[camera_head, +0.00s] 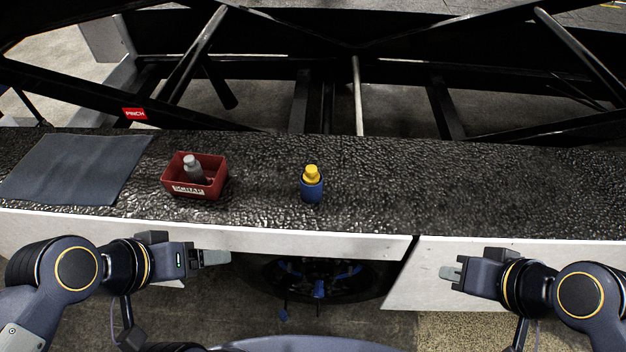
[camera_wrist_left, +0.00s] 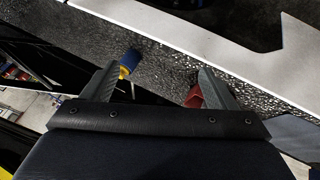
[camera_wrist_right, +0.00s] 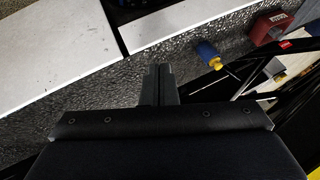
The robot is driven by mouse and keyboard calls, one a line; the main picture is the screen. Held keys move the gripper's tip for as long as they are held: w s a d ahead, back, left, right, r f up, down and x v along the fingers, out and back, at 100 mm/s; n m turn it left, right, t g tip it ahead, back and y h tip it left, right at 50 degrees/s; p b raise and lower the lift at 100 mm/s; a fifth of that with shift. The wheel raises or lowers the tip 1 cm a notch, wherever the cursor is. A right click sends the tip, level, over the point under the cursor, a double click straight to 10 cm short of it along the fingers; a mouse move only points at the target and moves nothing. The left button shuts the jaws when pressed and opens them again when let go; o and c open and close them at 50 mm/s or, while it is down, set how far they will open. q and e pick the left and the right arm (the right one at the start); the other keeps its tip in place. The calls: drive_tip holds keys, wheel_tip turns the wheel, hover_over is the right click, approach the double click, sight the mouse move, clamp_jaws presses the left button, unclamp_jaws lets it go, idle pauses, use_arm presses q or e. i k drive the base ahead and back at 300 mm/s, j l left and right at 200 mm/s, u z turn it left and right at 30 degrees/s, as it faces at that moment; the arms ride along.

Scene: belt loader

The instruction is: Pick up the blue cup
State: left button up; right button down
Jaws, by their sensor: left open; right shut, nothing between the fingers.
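The blue cup (camera_head: 312,193) stands upright on the black textured ledge, right of the red bin, with a yellow bottle-like object (camera_head: 312,173) in it. The cup also shows in the left wrist view (camera_wrist_left: 131,57), partly by a finger, and in the right wrist view (camera_wrist_right: 206,50). My left gripper (camera_head: 218,257) is open and empty, in front of the ledge and left of the cup. My right gripper (camera_head: 449,272) is shut and empty, in front of the ledge and well right of the cup. Neither gripper touches the cup.
A red bin (camera_head: 179,188) holding a grey bottle (camera_head: 193,167) stands left of the cup. A dark grey mat (camera_head: 75,168) lies at the far left of the ledge. The ledge (camera_head: 450,190) is clear to the right. Its pale front edge (camera_head: 330,240) lies between grippers and cup.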

sight(311, 194)
drive_tip(key=i+l+u, duration=0.15)
drive_tip(key=l, duration=0.25)
drive_tip(key=l+u, duration=0.1)
drive_tip(key=l, duration=0.35)
drive_tip(key=i+l+u, duration=0.15)
drive_tip(key=l, duration=0.3)
drive_tip(key=u, duration=2.05)
